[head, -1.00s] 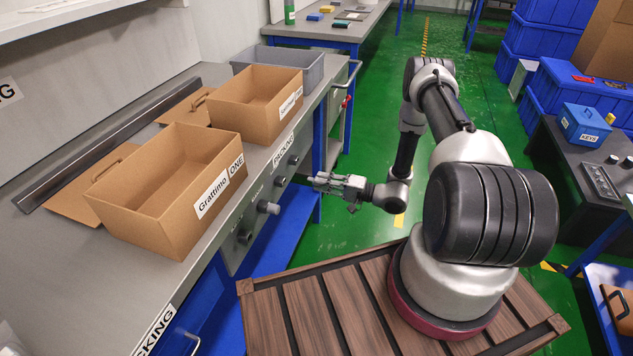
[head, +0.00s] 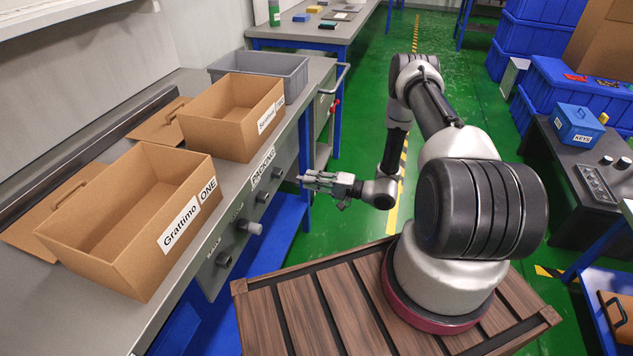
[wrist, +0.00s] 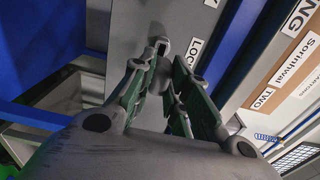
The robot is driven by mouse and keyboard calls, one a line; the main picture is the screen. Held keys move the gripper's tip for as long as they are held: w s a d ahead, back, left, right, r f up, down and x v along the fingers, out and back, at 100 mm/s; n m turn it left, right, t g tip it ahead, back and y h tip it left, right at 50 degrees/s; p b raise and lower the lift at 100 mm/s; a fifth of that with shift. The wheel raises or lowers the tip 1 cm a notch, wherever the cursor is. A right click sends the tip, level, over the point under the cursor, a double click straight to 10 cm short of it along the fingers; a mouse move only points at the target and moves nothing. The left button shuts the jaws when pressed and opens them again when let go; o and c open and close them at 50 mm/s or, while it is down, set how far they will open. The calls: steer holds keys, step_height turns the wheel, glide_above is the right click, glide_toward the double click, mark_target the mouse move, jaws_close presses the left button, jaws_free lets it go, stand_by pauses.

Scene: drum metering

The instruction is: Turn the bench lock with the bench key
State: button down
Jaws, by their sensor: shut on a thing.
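My gripper (head: 303,179) is beside the far end of the front panel (head: 235,225) of the left bench. In the wrist view, its two fingers (wrist: 158,75) point at a grey panel (wrist: 130,32). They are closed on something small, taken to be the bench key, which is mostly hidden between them. A small grey piece with a dark slot (wrist: 161,45) shows just beyond the fingertips; I cannot tell whether it is part of the key or the lock. A label beginning "LOC" (wrist: 194,50) is just right of it. Contact with the lock cannot be made out.
Two open cardboard boxes, the near one (head: 135,215) and the far one (head: 232,115), stand on the bench with a grey bin (head: 262,68) behind. Knobs (head: 252,227) stick out of the front panel. A blue KEYS box (head: 577,124) is on the dark right table. Green floor (head: 350,115) is open between.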

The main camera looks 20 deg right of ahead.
mark_target(300, 177)
steer(key=shift+x, duration=2.1)
steer(key=shift+x, duration=1.6)
steer(key=c, duration=1.3)
jaws_free()
steer(key=v, duration=1.2)
